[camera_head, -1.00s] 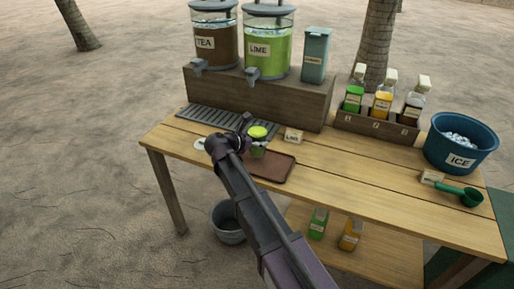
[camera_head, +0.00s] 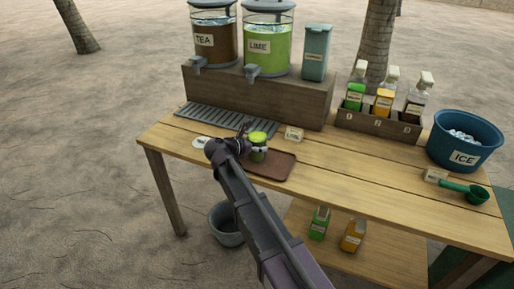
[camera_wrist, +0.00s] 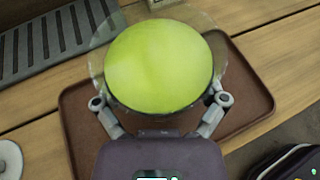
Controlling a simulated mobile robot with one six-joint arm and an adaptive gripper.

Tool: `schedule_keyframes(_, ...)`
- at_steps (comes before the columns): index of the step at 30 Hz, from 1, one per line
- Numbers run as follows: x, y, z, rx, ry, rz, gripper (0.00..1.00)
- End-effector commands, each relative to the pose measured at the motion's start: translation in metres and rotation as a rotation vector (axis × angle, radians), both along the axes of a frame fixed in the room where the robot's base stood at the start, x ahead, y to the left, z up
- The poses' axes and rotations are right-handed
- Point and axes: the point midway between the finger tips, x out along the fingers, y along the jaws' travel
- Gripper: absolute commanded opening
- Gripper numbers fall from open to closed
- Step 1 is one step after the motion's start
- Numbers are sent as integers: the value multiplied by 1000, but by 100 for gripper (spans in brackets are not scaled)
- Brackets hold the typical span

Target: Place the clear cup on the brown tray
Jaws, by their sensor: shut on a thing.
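The clear cup (camera_head: 258,147) holds green liquid. In the wrist view the cup (camera_wrist: 160,66) fills the upper middle, seen from above with its clear rim around the green surface. My gripper (camera_head: 246,148) is shut on the cup, with a finger on either side of it in the wrist view (camera_wrist: 160,103). The brown tray (camera_head: 281,168) lies on the wooden table. It also shows beneath the cup and gripper in the wrist view (camera_wrist: 252,92). The cup is over the tray; whether its base touches the tray is hidden.
A grey drip grate (camera_head: 210,121) lies behind the tray, below the tea dispenser (camera_head: 213,42) and lime dispenser (camera_head: 267,45). A small label block (camera_head: 293,134) stands behind the tray. The ice bucket (camera_head: 465,142) and green scoop (camera_head: 474,194) are at the right. The table middle right is clear.

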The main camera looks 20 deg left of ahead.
Motion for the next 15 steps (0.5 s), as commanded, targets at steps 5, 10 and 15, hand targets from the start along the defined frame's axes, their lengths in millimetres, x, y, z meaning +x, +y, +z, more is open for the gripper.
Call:
schedule_keyframes(5, 0, 0, 1, 0, -1, 0, 30)
schedule_keyframes(10, 0, 0, -1, 0, -1, 0, 30)
schedule_keyframes(15, 0, 0, -3, 0, 0, 0, 100)
